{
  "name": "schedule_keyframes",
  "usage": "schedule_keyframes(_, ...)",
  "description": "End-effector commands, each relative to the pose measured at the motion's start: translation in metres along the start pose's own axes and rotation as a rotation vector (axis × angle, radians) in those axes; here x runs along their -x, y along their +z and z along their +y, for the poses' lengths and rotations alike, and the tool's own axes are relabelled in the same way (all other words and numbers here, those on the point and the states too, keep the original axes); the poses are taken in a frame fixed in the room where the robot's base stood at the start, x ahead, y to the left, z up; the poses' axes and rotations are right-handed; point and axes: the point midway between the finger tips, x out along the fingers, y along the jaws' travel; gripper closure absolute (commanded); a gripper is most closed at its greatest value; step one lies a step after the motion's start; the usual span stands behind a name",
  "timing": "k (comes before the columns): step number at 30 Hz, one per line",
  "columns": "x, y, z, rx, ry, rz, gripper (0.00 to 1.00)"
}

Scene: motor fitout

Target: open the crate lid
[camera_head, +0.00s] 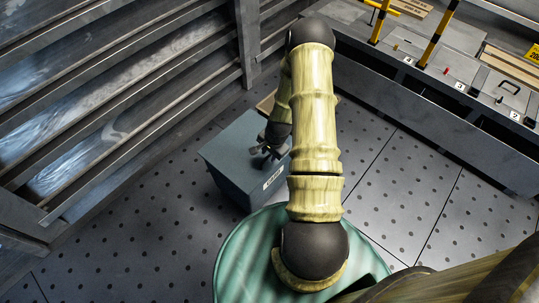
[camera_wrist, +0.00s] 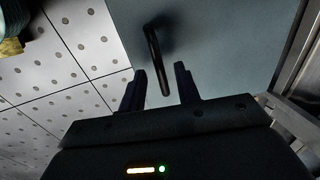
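The crate (camera_head: 232,183) is a blue-grey box on the perforated floor, left of my arm in the head view. Its lid (camera_head: 228,150) lies flat on top and looks closed. A pale label is on its front. The lid also fills the upper middle of the wrist view (camera_wrist: 225,45), with a dark bar handle (camera_wrist: 153,52) on it. My gripper (camera_head: 268,152) is over the lid. In the wrist view my gripper (camera_wrist: 160,72) is open, with the handle's near end between its fingers and gaps on both sides. I cannot tell the depth between them.
Slatted metal shelving (camera_head: 110,100) stands left of the crate. A grey bench (camera_head: 440,120) with numbered hatches and yellow-black posts runs along the right. A green round surface (camera_head: 240,265) is in front. Perforated floor (camera_head: 410,190) lies open to the right.

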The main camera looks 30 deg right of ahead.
Motion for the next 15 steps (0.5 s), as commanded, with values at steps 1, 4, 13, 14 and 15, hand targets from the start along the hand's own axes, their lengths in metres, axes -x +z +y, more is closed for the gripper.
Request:
schedule_keyframes(1, -0.0028, 0.0001, 0.0003, 0.0, 0.0, 0.0, 0.68)
schedule_keyframes(4, -0.0033, -0.0001, 0.0001, 0.0, 0.0, 0.0, 0.68)
schedule_keyframes(13, -0.0027, -0.0001, 0.0001, 0.0, 0.0, 0.0, 0.93)
schedule_keyframes(14, -0.0027, 0.0, 0.0001, 0.0, 0.0, 0.0, 0.99)
schedule_keyframes(15, -0.0027, -0.0001, 0.0001, 0.0, 0.0, 0.0, 1.0)
